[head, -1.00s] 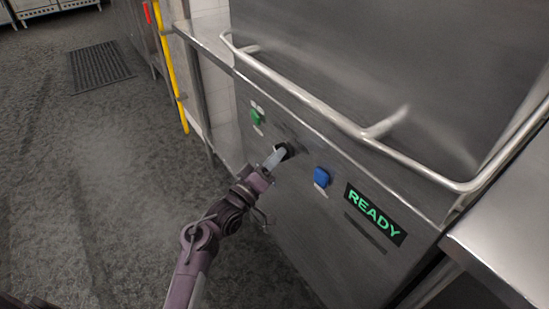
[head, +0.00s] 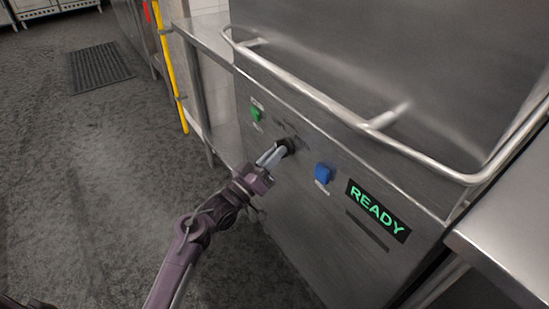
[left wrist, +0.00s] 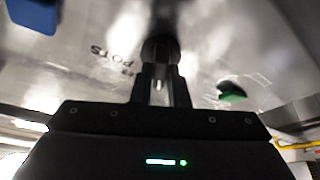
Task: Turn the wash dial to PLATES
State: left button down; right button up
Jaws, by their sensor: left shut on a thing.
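The black wash dial (head: 289,144) is on the front panel of the steel dishwasher, between a green switch (head: 256,113) and a blue switch (head: 323,173). My left gripper (head: 276,153) is shut on the dial, its fingers reaching in from the lower left. In the left wrist view the fingers close on the dark dial (left wrist: 160,48), with the word POTS (left wrist: 98,50) printed to its left. The PLATES label cannot be read, and the dial's pointer is hidden. A display (head: 376,211) shows READY in green. My right gripper is not in view.
A long steel handle bar (head: 310,93) stands out from the machine above the controls. A steel table (head: 505,240) is at the right and a yellow pole (head: 170,75) at the left. The floor on the left is clear, apart from a flat dark mat (head: 98,66).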

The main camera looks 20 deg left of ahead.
pick_arm(q)
jog(key=shift+w+a+f+m+g+h+b, duration=0.1)
jog(key=shift+m+g+h+b, duration=0.45)
jog(key=shift+m, duration=0.75)
jog(key=shift+s+d+r+m+g+h+b, duration=0.1)
jog(key=shift+m+h+b, duration=0.2)
jog(key=shift+m+h, duration=0.7)
jog(key=shift+w+a+f+m+g+h+b, duration=0.1)
jog(key=shift+m+g+h+b, duration=0.3)
jog(key=shift+m, duration=1.2)
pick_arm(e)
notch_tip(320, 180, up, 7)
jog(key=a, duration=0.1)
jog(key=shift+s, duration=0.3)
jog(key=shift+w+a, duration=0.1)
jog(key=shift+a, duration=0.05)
pick_arm(q)
jog(key=c, duration=1.4)
grip_release()
jog(key=shift+a, duration=0.1)
jog(key=v, duration=0.7)
jog(key=shift+s+f, duration=0.15)
jog(key=shift+s, duration=0.15)
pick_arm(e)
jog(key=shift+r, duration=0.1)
pick_arm(q)
jog(key=shift+a, duration=0.15)
